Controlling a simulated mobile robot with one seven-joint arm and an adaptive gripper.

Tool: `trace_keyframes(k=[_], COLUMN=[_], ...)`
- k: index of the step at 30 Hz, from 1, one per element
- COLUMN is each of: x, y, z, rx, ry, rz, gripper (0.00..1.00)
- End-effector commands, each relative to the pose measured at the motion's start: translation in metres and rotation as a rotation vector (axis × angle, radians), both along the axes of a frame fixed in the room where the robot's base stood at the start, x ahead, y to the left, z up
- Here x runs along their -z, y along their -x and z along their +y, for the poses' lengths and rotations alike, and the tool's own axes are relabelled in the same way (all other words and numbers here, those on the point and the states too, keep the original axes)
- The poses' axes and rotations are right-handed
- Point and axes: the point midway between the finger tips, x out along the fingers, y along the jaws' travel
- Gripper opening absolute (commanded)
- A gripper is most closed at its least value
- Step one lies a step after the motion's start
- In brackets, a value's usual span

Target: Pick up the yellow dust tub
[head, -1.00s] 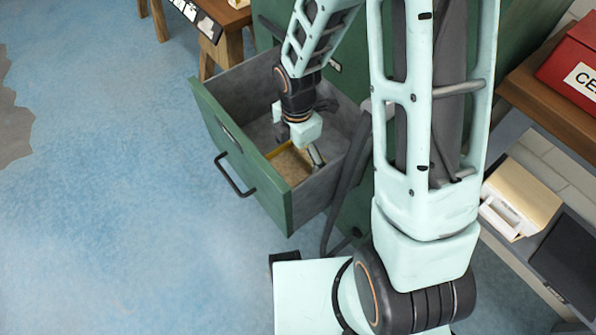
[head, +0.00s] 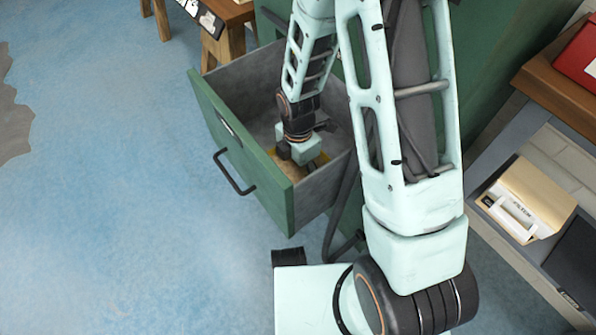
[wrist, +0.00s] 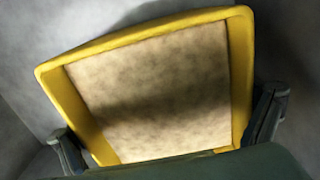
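The yellow dust tub (wrist: 145,33) fills most of the wrist view, its yellow rim around a flat bed of pale tan dust. In the head view the tub (head: 287,172) lies on the floor of the open green drawer (head: 262,166), partly hidden by my gripper (head: 302,163). In the wrist view my gripper (wrist: 168,128) has its fingers wide apart, one beside the tub's lower left edge and one beside its right edge. I cannot tell whether either finger touches the tub. The tub's near edge is hidden behind the gripper body.
The drawer's grey walls stand close around my gripper. A wooden table (head: 228,14) is behind. At right are a wooden shelf (head: 560,90) with a red box (head: 580,55) and a cream filter box (head: 530,195).

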Motion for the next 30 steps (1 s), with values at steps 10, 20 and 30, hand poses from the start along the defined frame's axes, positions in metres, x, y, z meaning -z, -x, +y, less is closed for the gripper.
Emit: trace_keyframes(k=[10,20,30], x=[0.000,-0.007,-0.069], y=[0.000,-0.001,-0.001], z=[0.000,0.000,0.000], rx=[0.000,0.000,0.001], ry=[0.000,-0.002,-0.002], rz=[0.000,-0.002,-0.005], gripper=[0.53,0.49,0.49])
